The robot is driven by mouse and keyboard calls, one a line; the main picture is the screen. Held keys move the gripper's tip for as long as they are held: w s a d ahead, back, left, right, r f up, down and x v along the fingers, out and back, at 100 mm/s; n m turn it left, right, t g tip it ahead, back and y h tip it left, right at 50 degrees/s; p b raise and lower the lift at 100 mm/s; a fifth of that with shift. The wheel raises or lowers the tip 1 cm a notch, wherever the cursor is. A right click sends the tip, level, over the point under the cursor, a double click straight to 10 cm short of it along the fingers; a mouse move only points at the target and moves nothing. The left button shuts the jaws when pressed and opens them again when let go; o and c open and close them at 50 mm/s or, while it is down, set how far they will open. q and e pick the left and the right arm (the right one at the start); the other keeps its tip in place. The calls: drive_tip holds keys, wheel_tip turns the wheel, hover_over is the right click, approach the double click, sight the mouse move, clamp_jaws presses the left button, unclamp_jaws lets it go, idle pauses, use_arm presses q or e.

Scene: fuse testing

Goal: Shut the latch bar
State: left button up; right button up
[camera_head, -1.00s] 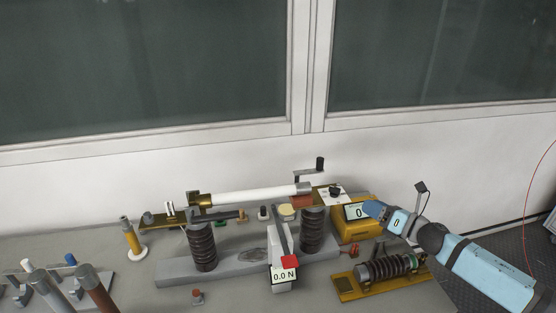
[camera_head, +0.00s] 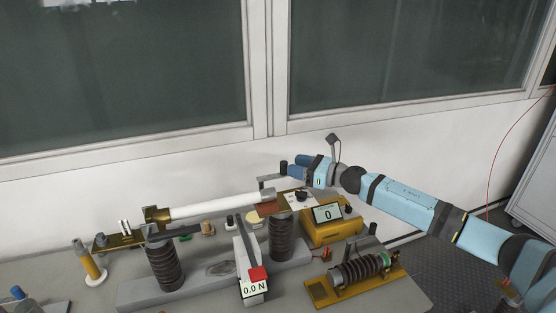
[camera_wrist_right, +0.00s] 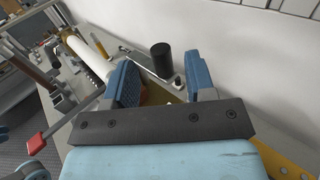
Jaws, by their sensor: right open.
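The latch bar (camera_head: 270,180) is a grey crank with an upright black knob (camera_head: 283,168), at the right end of the white fuse tube (camera_head: 215,206). In the right wrist view, the bar (camera_wrist_right: 150,66) and black knob (camera_wrist_right: 161,58) show beyond and between my open fingers. My right gripper (camera_head: 298,163) is just right of the knob, its blue fingers pointing left. It is open, with a finger on each side of the knob in the wrist view (camera_wrist_right: 162,72); I see no clear contact. My left gripper is not in view.
A yellow meter reading 0 (camera_head: 328,215) stands below my right gripper. Ribbed insulators (camera_head: 165,265) hold up the fuse tube. A force gauge with a red tip (camera_head: 257,273) reads 0.0 N in front. A ribbed resistor on a brass plate (camera_head: 358,270) lies at right. The wall is close behind.

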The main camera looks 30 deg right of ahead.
drive_tip(key=x, duration=0.6)
drive_tip(key=shift+w+a+p, duration=0.15)
drive_tip(key=shift+p, duration=0.25)
clamp_jaws()
